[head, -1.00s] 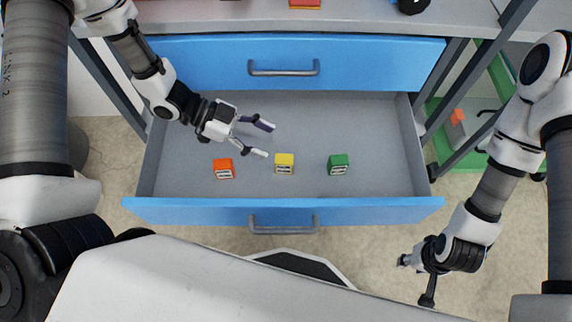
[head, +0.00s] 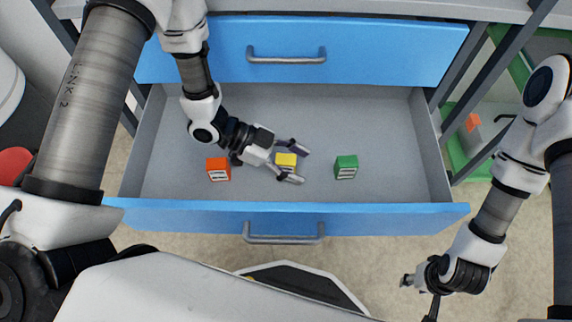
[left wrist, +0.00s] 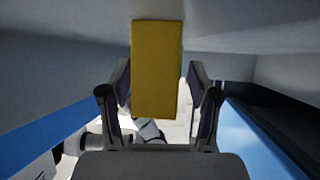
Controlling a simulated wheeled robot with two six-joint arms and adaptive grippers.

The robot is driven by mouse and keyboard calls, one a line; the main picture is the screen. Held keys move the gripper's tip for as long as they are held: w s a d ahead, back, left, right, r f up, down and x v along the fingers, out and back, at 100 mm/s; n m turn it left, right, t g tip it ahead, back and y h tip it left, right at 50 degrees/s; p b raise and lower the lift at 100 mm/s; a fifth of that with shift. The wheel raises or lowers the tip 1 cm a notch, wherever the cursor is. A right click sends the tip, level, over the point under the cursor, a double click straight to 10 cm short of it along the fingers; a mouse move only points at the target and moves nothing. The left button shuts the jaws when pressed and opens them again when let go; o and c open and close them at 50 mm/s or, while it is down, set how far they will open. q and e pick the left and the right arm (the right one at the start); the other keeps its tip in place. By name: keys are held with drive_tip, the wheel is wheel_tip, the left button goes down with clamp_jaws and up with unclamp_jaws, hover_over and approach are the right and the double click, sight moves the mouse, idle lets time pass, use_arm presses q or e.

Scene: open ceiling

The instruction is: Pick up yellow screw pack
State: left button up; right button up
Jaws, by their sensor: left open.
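The yellow screw pack (head: 286,160) sits in the open drawer between the two fingers of my left gripper (head: 297,165). This gripper is open. In the left wrist view the yellow pack (left wrist: 157,70) stands between the spread fingertips (left wrist: 159,105), with a visible gap on the right; contact on the left side is unclear. My right gripper (head: 418,293) hangs outside the drawer at lower right, with its fingers apart and nothing between them.
An orange pack (head: 218,169) lies left of the yellow one and a green pack (head: 346,167) lies right. The open drawer (head: 400,130) has a blue front (head: 390,218) and grey walls. A closed blue drawer (head: 390,50) is above. The drawer's right side is clear.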

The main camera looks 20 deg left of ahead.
use_arm(q)
clamp_jaws()
drive_tip(key=shift+r, duration=0.15)
